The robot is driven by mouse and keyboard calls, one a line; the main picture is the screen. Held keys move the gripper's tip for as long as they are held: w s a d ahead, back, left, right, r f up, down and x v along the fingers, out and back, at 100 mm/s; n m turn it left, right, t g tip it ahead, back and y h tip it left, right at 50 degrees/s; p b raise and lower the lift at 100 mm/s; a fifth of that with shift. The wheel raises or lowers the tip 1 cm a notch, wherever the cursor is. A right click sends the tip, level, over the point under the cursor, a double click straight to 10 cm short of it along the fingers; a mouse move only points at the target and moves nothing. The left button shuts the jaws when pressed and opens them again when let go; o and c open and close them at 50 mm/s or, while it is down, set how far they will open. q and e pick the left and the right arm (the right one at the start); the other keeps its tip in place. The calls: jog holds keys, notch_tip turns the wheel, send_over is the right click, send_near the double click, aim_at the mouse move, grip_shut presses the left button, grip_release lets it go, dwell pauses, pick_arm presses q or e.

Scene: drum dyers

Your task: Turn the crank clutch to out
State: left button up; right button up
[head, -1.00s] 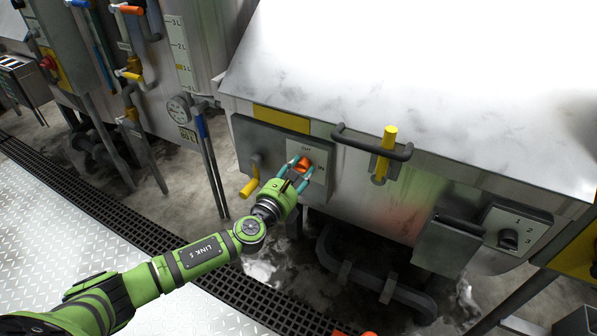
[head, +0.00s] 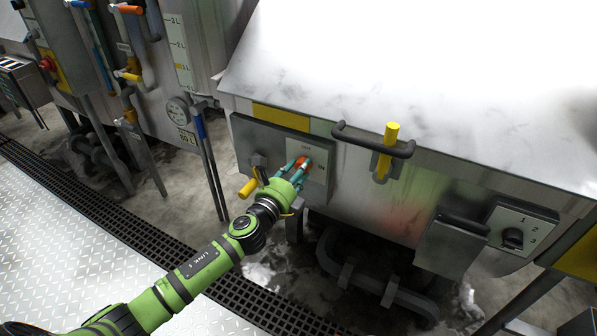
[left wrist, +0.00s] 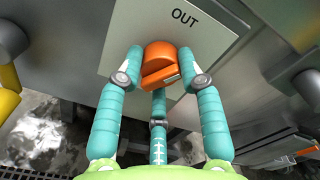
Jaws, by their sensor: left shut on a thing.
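The crank clutch is an orange knob (left wrist: 160,63) on a pale plate (left wrist: 118,38) marked OUT at the top in the left wrist view. In the head view the knob (head: 303,162) is mostly hidden by my fingers, and the plate (head: 320,172) also carries IN at its right side. My left gripper (head: 299,165) has its teal fingers closed around the knob. In the left wrist view the gripper (left wrist: 160,75) has a finger on each side of the knob and a third below it. My right gripper is not in view.
A yellow-handled crank (head: 249,188) sits just left of the plate. A dark bar handle (head: 372,142) and a yellow lever (head: 391,135) are at the upper right. A numbered selector (head: 512,238) is further right. Pipes run below the machine.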

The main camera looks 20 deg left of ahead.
pick_arm(q)
jog(key=n, duration=0.3)
jog(key=shift+w+a+r+n, duration=0.15)
jog(key=shift+a+r+n, duration=0.05)
jog(key=shift+r+n, duration=0.2)
jog(key=shift+n, duration=1.6)
jog(key=shift+f, duration=0.1)
jog(key=o, duration=1.1)
jog(key=shift+a, duration=0.1)
jog(key=shift+o, duration=0.2)
jog(key=shift+f, duration=0.15)
